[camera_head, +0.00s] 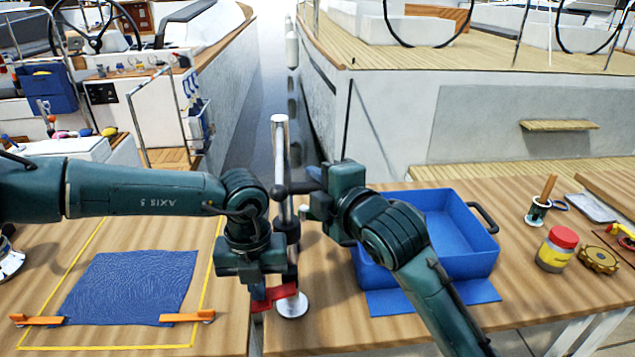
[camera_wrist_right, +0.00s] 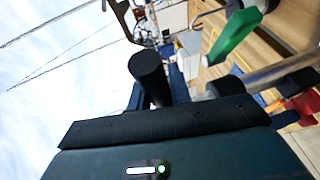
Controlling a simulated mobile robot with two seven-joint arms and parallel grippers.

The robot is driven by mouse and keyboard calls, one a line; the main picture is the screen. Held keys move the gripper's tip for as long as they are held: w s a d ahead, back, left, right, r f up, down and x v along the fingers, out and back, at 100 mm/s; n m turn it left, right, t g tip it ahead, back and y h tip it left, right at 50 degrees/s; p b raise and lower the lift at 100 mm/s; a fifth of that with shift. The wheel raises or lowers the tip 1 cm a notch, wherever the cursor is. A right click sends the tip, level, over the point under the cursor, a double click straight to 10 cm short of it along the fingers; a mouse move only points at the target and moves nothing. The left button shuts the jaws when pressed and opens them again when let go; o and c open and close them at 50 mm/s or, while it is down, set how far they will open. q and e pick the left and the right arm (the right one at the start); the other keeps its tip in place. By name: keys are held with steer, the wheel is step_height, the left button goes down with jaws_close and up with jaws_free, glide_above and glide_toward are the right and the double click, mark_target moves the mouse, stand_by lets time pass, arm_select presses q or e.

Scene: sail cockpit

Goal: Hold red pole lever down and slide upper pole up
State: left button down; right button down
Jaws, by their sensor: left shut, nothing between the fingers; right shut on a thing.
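The silver upper pole (camera_head: 280,150) stands upright at the table's front gap, with a black collar (camera_head: 287,225) lower down and a round metal foot (camera_head: 292,306). A black side handle (camera_head: 298,188) sticks out to the right of the pole. My right gripper (camera_head: 308,200) is shut on this handle; its dark round end (camera_wrist_right: 148,72) shows in the right wrist view. The red lever (camera_head: 274,296) is low on the pole, also at the right edge of the wrist view (camera_wrist_right: 302,104). My left gripper (camera_head: 260,288) is shut and empty, pointing down at the lever; contact is unclear.
A blue open bin (camera_head: 470,245) stands right of the pole, partly behind my right arm. A blue cloth (camera_head: 130,288) with orange clips lies at left. A red-lidded jar (camera_head: 557,250) and a brass gear (camera_head: 599,260) are at right. Water lies beyond the pole.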

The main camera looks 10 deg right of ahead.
steer(key=shift+r, duration=0.1)
step_height(320, 180, up, 17)
steer(key=shift+f, duration=0.2)
stand_by(0.4)
steer(key=shift+d, duration=0.1)
steer(key=c, duration=1.6)
jaws_free()
steer(key=shift+r, duration=0.1)
steer(key=o, duration=0.3)
steer(key=shift+f, duration=0.2)
steer(key=v, duration=1.2)
